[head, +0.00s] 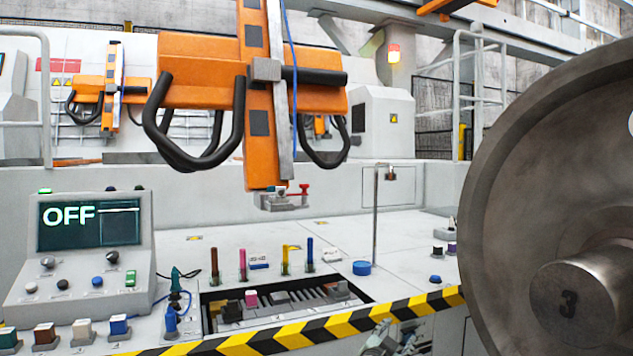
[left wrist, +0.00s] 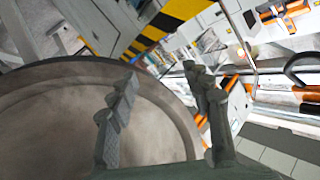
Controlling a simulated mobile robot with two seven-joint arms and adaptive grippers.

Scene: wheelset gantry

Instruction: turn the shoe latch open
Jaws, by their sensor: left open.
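The orange hanging unit (head: 265,90) has a grey shoe (head: 280,202) at its lower end. A small red lever (head: 299,190), which looks like the shoe latch, sticks out to the right of the shoe. Its exact turn angle is too small to tell. My left gripper (head: 392,342) shows at the bottom edge of the head view, partly cut off, well below the lever and apart from it. In the left wrist view its two fingers (left wrist: 163,76) are spread and empty, with the large steel wheel behind them. My right gripper is not seen.
A large steel wheel (head: 510,170) fills the right side. A yellow-black striped edge (head: 290,337) runs along the bench front. A control console (head: 95,250) reading OFF stands left. Coloured pegs and a dark tray (head: 365,293) lie below the hanging unit. Black bent handles (head: 208,130) flank it.

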